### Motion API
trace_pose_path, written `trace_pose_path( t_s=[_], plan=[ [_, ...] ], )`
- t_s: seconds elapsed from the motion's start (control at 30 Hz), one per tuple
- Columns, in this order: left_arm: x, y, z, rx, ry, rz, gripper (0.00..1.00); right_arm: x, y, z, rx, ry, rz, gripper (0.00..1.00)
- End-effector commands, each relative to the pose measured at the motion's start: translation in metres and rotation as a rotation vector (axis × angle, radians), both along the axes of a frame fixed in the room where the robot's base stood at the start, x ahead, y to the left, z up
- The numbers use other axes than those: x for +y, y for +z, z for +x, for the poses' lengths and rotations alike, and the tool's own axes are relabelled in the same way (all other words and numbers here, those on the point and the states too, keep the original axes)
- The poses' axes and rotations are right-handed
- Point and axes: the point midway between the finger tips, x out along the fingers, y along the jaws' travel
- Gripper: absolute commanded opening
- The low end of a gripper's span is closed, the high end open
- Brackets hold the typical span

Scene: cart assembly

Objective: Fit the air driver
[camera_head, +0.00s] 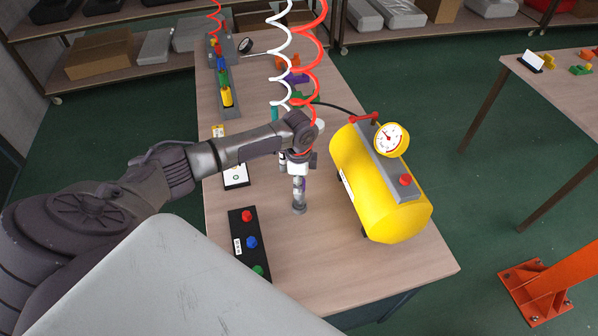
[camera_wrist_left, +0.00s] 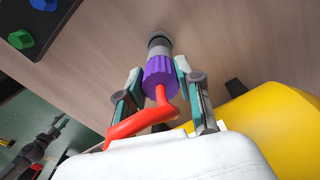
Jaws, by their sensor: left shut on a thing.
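My left gripper (camera_head: 299,157) is over the middle of the table, pointing down. In the left wrist view its fingers (camera_wrist_left: 160,88) are shut around a purple ribbed collar (camera_wrist_left: 160,74) with a grey end (camera_wrist_left: 159,45) beyond it. This appears to be the air driver. In the head view its grey shaft (camera_head: 299,186) stands upright under the gripper, its foot at or just above the tabletop. A red bent part (camera_wrist_left: 140,122) shows by the collar. A dark arm with a teal end (camera_wrist_left: 40,148), probably my right one, is small at the lower left; its fingers are unclear.
A yellow tank (camera_head: 365,185) with a gauge (camera_head: 391,139) stands close right of the gripper. A black board (camera_head: 237,220) with red, blue and green knobs lies front left. White and red coiled hoses (camera_head: 319,45) hang behind the wrist. The tabletop (camera_head: 325,262) in front is clear.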

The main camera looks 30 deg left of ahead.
Motion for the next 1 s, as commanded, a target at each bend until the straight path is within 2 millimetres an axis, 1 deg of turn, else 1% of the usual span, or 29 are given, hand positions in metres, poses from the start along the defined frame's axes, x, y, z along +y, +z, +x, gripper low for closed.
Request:
trace_pose_path(
  t_s=[0.3, 0.63, 0.67, 0.7, 0.77, 0.8, 1.0],
  plan=[
    [-0.0004, -0.0082, 0.0009, -0.003, -0.001, -0.001, 0.01, -0.0001, -0.0042, -0.0001, 0.000, 0.000, 0.000, 0.40],
    [-0.0004, -0.0086, 0.0006, -0.002, -0.001, -0.001, 0.01, 0.0000, -0.0040, 0.0000, 0.000, 0.000, 0.000, 0.40],
    [-0.0004, -0.0086, 0.0006, -0.002, -0.001, -0.001, 0.40, 0.0000, -0.0040, 0.0000, 0.000, 0.000, 0.000, 0.40],
    [-0.0004, -0.0086, 0.0005, -0.002, -0.001, -0.001, 0.47, 0.0000, -0.0040, 0.0000, 0.000, 0.000, 0.000, 0.40],
    [-0.0004, -0.0087, 0.0005, -0.002, -0.001, -0.001, 0.57, 0.0001, -0.0040, 0.0000, 0.000, 0.000, 0.000, 0.40],
    [-0.0005, -0.0087, 0.0004, -0.001, -0.001, 0.000, 0.64, 0.0001, -0.0040, 0.0000, 0.000, 0.000, 0.000, 0.40],
    [-0.0003, -0.0090, 0.0002, 0.000, -0.001, -0.001, 0.65, 0.0004, -0.0041, 0.0001, 0.000, 0.000, 0.000, 0.40]
  ],
)
